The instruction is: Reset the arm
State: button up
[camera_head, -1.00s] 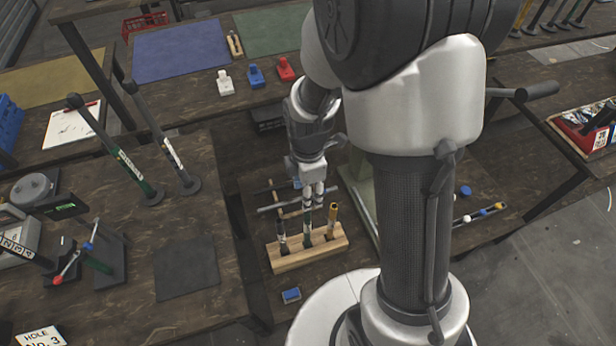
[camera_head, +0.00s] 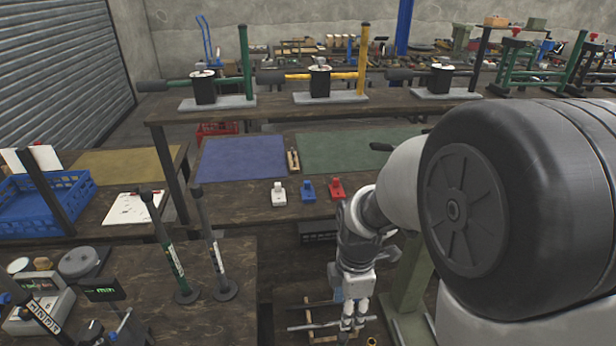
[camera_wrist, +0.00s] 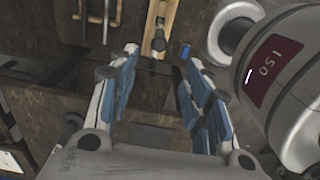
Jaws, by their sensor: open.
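My gripper (camera_head: 352,322) hangs pointing down at the bottom of the head view, below my bent arm. In the wrist view its two blue-padded fingers (camera_wrist: 158,75) stand wide apart with nothing between them. Beyond the fingertips there is dark wooden tabletop. A light wooden block (camera_wrist: 168,12) with a dark-ended upright tool (camera_wrist: 159,40) shows at the top of the wrist view, apart from the fingers.
Two dark-handled upright tools (camera_head: 168,250) stand on the left table. White, blue (camera_head: 308,190) and red blocks sit on the table behind my arm. A green post (camera_head: 408,285) stands close right of my gripper.

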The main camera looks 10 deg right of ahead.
jog(key=s+r+m+t, duration=0.4)
jog(key=s+r+m, duration=1.1)
jog(key=m, duration=0.3)
jog(key=shift+r+t, duration=0.3)
jog(key=shift+r, duration=0.4)
